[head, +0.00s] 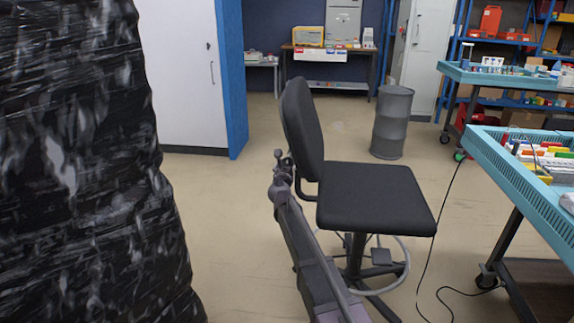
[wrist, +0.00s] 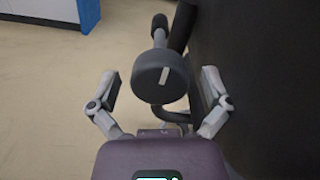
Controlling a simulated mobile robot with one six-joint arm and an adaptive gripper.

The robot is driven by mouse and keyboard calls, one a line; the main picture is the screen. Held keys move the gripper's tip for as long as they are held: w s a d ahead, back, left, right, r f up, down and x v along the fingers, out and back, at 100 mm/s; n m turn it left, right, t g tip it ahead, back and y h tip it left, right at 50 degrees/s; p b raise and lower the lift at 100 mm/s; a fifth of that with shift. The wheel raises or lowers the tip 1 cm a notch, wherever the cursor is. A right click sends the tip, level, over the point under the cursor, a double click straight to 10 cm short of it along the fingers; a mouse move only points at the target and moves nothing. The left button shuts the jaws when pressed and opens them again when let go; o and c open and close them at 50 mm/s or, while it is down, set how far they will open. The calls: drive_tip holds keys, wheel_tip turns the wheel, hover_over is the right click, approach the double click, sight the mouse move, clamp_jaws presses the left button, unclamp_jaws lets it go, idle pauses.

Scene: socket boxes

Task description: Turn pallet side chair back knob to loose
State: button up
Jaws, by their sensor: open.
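The office chair (head: 372,195) stands mid-floor, with a black seat and a black upright back (head: 303,120). In the wrist view the chair back (wrist: 270,80) fills the right side. A round dark grey knob (wrist: 148,86) with a short, light, nearly upright mark on its face is at the centre of that view. My gripper (wrist: 159,83) is open, one finger on each side of the knob, with visible gaps. In the head view my gripper (head: 281,172) is close behind the chair back; the knob is hard to make out there.
A pallet load in black wrap (head: 80,160) stands close at the left. A teal-topped workbench (head: 500,160) with small parts is at the right, with a black cable (head: 431,262) on the floor. A grey drum (head: 392,122) stands behind the chair. A second, smaller dark knob-like end (wrist: 160,22) shows beyond the knob.

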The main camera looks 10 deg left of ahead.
drive_tip(key=shift+w, duration=0.1)
drive_tip(key=c, duration=1.1)
drive_tip(key=shift+c, duration=0.2)
